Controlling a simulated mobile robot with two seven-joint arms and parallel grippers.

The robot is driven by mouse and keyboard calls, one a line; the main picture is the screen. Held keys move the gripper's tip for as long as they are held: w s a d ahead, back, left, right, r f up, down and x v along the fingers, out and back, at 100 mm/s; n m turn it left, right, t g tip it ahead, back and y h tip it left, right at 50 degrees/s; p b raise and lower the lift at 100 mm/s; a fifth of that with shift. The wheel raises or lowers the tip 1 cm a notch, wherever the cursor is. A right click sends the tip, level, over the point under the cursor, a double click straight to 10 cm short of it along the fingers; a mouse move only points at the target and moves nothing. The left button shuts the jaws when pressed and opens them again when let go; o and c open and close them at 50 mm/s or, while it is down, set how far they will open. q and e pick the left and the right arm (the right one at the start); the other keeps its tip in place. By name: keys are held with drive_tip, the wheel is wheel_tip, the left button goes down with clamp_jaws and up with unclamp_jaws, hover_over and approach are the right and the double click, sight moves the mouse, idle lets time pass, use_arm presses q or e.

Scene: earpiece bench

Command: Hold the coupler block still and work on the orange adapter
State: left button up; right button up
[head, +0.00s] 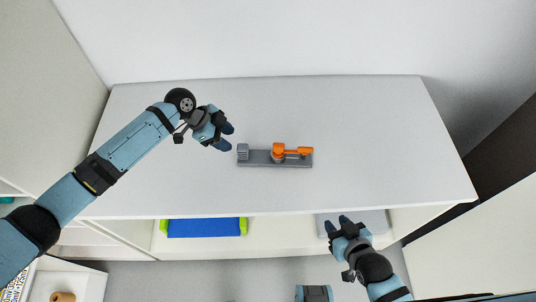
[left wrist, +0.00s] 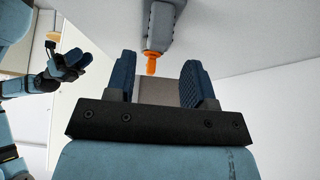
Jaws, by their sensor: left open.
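The coupler block (head: 265,160) is a long grey base lying on the white table, with a small grey raised block at its left end. The orange adapter (head: 280,150) sits on its middle and right part, with an arm reaching right. In the left wrist view a grey part (left wrist: 163,22) and an orange piece (left wrist: 151,65) show beyond the fingers. My left gripper (head: 227,137) is open and empty, just left of and apart from the block; its fingers also show in the left wrist view (left wrist: 160,82). My right gripper (head: 338,225) is in front of the table edge, its fingers apart and empty.
The white tabletop (head: 370,130) is clear around the block. Below its front edge, a shelf holds a blue and green item (head: 205,228) and a grey item (head: 370,220). A wall stands behind the table, and a panel stands to the left.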

sight(243, 151)
use_arm(q)
drive_tip(key=shift+b+x, duration=1.25)
drive_tip(key=shift+x, duration=0.55)
drive_tip(key=shift+b+x, duration=1.35)
drive_tip(key=shift+x, duration=0.8)
use_arm(e)
wheel_tip(243, 151, down, 5)
drive_tip(key=shift+f, duration=0.1)
use_arm(q)
clamp_jaws()
use_arm(e)
drive_tip(key=shift+r, duration=0.2)
use_arm(q)
drive_tip(key=shift+s+f, duration=0.1)
drive_tip(key=shift+f, duration=0.05)
use_arm(e)
drive_tip(key=shift+a+f, duration=0.1)
drive_tip(key=shift+f, duration=0.05)
use_arm(q)
drive_tip(key=shift+s+f, duration=0.1)
drive_tip(key=shift+f, duration=0.05)
use_arm(e)
drive_tip(key=shift+o, duration=0.4)
